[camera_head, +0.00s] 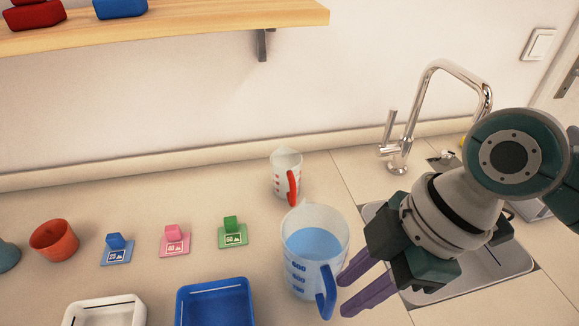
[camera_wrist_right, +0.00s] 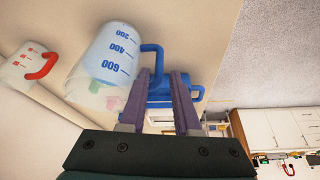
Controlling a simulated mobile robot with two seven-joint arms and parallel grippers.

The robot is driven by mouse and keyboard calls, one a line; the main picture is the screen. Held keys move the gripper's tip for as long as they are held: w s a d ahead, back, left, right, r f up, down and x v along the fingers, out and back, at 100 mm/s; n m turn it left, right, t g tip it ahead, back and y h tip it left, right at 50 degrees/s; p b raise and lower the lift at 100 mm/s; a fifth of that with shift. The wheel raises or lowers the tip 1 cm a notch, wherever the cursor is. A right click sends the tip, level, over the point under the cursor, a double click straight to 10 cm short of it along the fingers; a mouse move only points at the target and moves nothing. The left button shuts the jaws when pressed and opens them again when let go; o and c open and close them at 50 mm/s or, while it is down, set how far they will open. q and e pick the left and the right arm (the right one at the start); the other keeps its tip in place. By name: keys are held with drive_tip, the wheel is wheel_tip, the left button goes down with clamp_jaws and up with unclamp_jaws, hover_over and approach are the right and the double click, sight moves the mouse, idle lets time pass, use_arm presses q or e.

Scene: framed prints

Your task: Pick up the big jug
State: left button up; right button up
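The big jug (camera_head: 315,250) is clear with a blue handle, blue marks up to 600 and blue liquid inside. It stands upright on the counter, left of my right gripper (camera_head: 344,298). The gripper's two purple fingers are apart, with their tips close to the jug's blue handle (camera_head: 327,292). In the right wrist view, the jug (camera_wrist_right: 108,58) is left of the fingers (camera_wrist_right: 162,76), and the handle appears between or just beyond the tips. I cannot tell whether they touch. My left gripper is not in view.
A smaller jug with a red handle (camera_head: 287,175) stands behind the big jug. The faucet (camera_head: 430,95) and sink (camera_head: 500,268) are at right.

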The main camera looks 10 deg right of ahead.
sight(334, 301)
drive_tip(key=b+x, duration=0.1)
drive_tip(key=x, duration=0.4)
drive_tip(key=shift+f, duration=0.1)
drive_tip(key=shift+d, duration=0.1)
clamp_jaws()
drive_tip(key=shift+w, duration=0.1)
idle(1.0)
